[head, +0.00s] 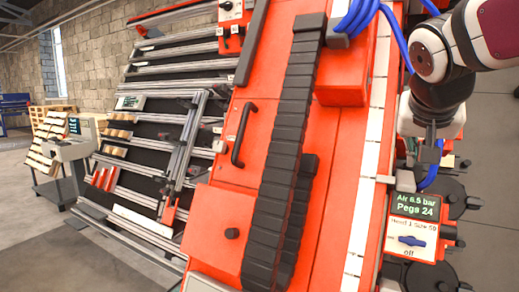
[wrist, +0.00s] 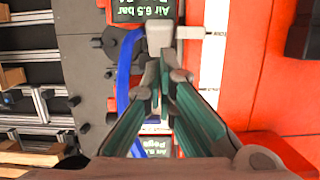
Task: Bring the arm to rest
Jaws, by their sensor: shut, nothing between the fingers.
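My gripper (wrist: 163,88) shows in the wrist view with its two green fingers drawn together at the tips and nothing between them. In the head view my arm comes in from the upper right and bends down. The gripper end there is partly hidden, in front of the right side of the orange gantry (head: 335,190). A green display (head: 415,206) reading "Air 6.5 bar, Pegs 24" is below it, with a blue switch (head: 411,241) under the display. In the wrist view a display (wrist: 143,10) with upside-down text lies beyond the fingertips.
Blue hoses (head: 358,15) hang at the top of the gantry, and a blue hose (wrist: 124,80) runs close beside the fingers. A black cable chain (head: 285,150) runs down the gantry. A sloped rack with rails (head: 150,130) stands left. Open floor (head: 40,240) shows at lower left.

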